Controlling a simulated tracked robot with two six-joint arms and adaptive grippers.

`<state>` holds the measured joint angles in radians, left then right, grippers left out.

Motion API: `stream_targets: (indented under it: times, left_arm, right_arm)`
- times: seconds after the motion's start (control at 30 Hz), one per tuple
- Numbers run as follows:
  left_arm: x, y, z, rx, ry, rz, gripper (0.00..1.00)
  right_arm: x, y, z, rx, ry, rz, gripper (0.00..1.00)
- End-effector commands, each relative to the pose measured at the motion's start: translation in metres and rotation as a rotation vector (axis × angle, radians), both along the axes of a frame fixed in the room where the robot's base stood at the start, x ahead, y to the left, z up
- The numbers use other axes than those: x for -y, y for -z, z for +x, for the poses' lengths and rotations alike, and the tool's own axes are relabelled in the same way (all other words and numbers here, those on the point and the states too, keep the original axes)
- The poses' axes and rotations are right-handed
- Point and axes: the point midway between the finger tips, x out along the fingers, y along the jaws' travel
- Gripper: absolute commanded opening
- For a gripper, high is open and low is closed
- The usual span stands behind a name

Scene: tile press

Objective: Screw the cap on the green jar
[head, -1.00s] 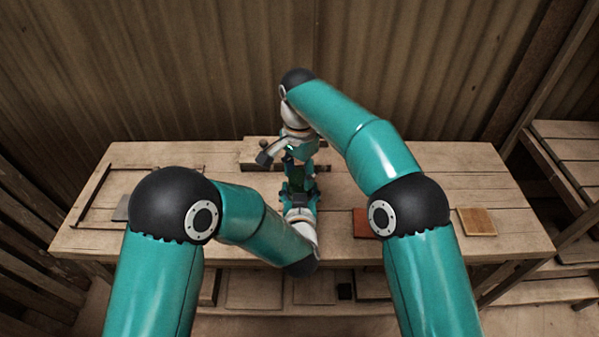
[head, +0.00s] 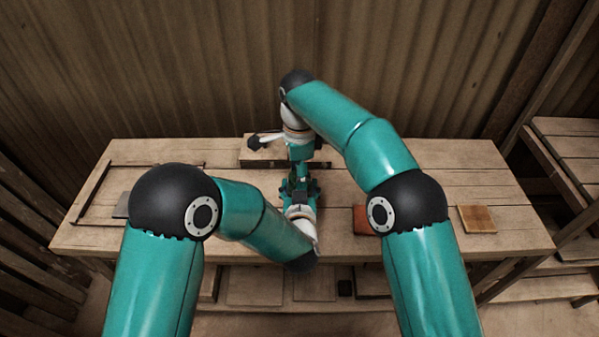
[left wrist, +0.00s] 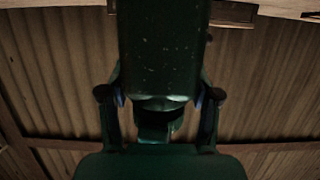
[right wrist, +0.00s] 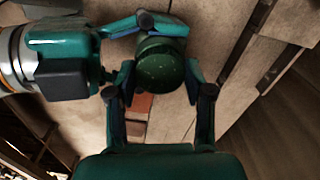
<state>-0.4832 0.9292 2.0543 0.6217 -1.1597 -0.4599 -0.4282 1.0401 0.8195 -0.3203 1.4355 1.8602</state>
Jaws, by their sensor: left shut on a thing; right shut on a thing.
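The green jar (left wrist: 160,50) is dark green and fills the upper middle of the left wrist view, between my left fingers. My left gripper (left wrist: 160,95) is shut on it over the table. The cap (right wrist: 160,65) shows as a round green top in the right wrist view. My right gripper (right wrist: 160,88) is shut on it, one finger on each side. In the head view my right gripper (head: 300,170) reaches down from above, directly over my left gripper (head: 300,189). The grippers mostly hide the jar and cap there. The seam between cap and jar is not clear.
A wooden block (head: 262,158) lies on the table behind the grippers. A reddish tile (head: 361,218) and an orange-brown tile (head: 478,219) lie to the right. A dark frame (head: 92,197) lies at the left. The table's back right is clear.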

Motion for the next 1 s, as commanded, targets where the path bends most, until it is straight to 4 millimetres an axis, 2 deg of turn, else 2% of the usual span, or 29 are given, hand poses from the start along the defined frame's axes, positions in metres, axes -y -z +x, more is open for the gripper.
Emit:
stream_targets:
  times: [0.3,0.5,0.63,0.87,0.9,1.0]
  left_arm:
    - [0.0005,0.0002,-0.0004,-0.001,0.002,0.002,0.00]
    - [0.0007,0.0002,-0.0006,-0.001,0.003,0.001,0.00]
    - [0.0008,0.0003,-0.0007,-0.001,0.003,0.001,0.00]
    - [0.0009,0.0004,-0.0010,-0.002,0.003,0.001,0.00]
    - [0.0009,0.0005,-0.0010,-0.002,0.003,0.001,0.00]
    - [0.0007,0.0005,-0.0010,-0.002,0.003,0.001,0.00]
  right_arm:
    - [0.0000,-0.0009,0.0031,0.004,0.697,0.002,0.39]
    - [0.0007,-0.0009,0.0042,0.004,1.023,0.003,0.39]
    - [0.0010,-0.0009,0.0046,0.005,1.095,0.003,0.39]
    - [0.0012,-0.0010,0.0050,0.006,1.099,0.005,0.39]
    - [0.0013,-0.0010,0.0051,0.006,1.099,0.005,0.54]
    - [0.0012,-0.0010,0.0049,0.006,1.098,0.004,0.70]
